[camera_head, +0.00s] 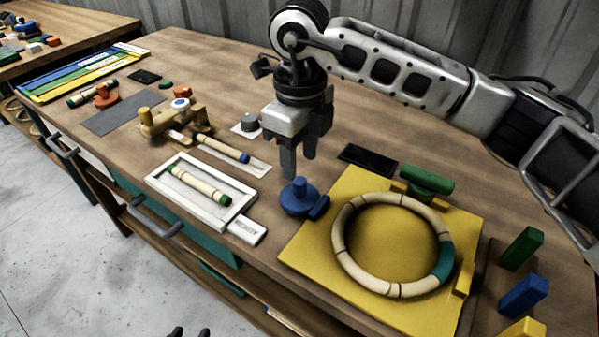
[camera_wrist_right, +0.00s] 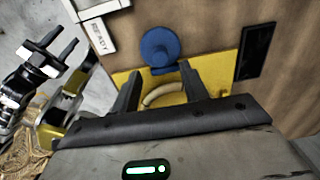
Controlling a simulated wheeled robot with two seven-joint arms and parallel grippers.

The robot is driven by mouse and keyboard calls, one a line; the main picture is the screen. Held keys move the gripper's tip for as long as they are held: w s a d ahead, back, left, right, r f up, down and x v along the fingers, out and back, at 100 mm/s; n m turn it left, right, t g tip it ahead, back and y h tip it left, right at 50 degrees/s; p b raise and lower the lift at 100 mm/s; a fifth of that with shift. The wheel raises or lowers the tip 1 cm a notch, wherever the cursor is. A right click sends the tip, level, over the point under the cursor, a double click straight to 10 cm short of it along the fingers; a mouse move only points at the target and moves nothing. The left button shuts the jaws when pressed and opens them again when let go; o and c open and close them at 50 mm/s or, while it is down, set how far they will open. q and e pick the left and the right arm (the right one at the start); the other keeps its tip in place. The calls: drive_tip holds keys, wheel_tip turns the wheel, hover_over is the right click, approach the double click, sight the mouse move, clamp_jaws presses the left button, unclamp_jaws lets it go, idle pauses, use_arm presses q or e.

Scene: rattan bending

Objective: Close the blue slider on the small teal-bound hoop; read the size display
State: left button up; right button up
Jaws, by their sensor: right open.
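The hoop (camera_head: 343,262), pale rattan with a teal binding (camera_head: 445,262), lies on a yellow board (camera_head: 310,250). The blue slider (camera_head: 300,197), a round knob with a small block, sits at the board's left corner, with a small gap to the hoop. A black display (camera_head: 368,160) behind the board looks dark, with no reading visible. My right gripper (camera_head: 299,166) is open and empty above the slider; the slider also shows beyond its fingers in the right wrist view (camera_wrist_right: 160,46). My left gripper (camera_wrist_right: 54,50) is open and apart from the bench; only its tips (camera_head: 190,332) show in the head view.
A green knob (camera_head: 428,181) stands at the board's back edge. Green (camera_head: 522,248), blue (camera_head: 524,296) and yellow blocks stand at the right. A white tray (camera_head: 160,180) with a rattan piece lies left of the slider, beside a white label (camera_head: 246,231).

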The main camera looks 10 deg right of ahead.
sight(300, 180)
drive_tip(key=shift+w+f, duration=0.1)
drive_tip(key=shift+f, duration=2.5)
